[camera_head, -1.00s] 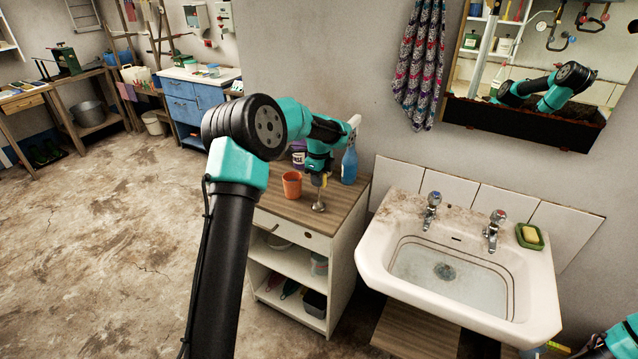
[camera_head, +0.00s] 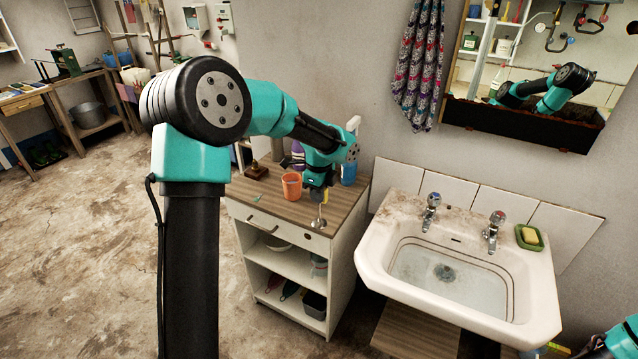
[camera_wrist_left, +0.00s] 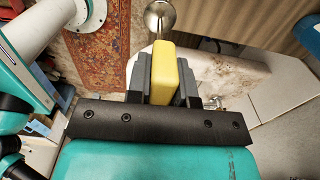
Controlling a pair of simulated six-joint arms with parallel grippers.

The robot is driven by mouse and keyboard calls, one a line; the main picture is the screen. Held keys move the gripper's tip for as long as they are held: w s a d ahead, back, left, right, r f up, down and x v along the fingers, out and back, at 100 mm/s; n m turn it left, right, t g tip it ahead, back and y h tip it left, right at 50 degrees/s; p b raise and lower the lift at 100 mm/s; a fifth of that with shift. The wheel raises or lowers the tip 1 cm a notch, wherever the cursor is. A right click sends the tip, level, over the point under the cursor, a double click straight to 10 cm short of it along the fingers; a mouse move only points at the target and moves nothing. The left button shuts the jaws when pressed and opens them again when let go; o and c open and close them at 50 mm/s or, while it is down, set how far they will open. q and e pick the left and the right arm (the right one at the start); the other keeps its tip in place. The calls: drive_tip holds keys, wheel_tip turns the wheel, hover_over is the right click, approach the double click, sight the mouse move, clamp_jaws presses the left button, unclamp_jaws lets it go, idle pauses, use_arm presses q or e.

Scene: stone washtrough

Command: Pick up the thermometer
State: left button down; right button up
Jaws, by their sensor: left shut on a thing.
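My left gripper (camera_head: 319,190) is over the wooden cabinet top, beside the orange cup. In the left wrist view its jaws (camera_wrist_left: 162,78) are shut on the yellow handle of a utensil (camera_wrist_left: 163,62). A thin metal stem runs from the handle to a round, shiny metal end. In the head view the utensil's round end (camera_head: 318,223) is low, near the cabinet's front edge; I cannot tell whether it touches the top. It looks like a spoon or ladle; I cannot tell whether it is the thermometer. A small green thing (camera_head: 258,199) lies on the cabinet top. My right gripper is out of view.
The orange cup (camera_head: 292,186) and a blue bottle (camera_head: 349,166) stand close to my left gripper. A brown object (camera_head: 256,170) is at the back left of the cabinet top (camera_head: 285,210). The sink (camera_head: 378,245) stands to the right, with a mirror above.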

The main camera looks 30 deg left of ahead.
use_arm(q)
drive_tip(key=shift+s+d+r, duration=0.15)
drive_tip(key=shift+s+d, duration=0.45)
drive_tip(key=shift+s, duration=0.35)
drive_tip(key=shift+s+d+r, duration=0.1)
drive_tip(key=shift+s+d, duration=0.45)
drive_tip(key=shift+s, duration=0.35)
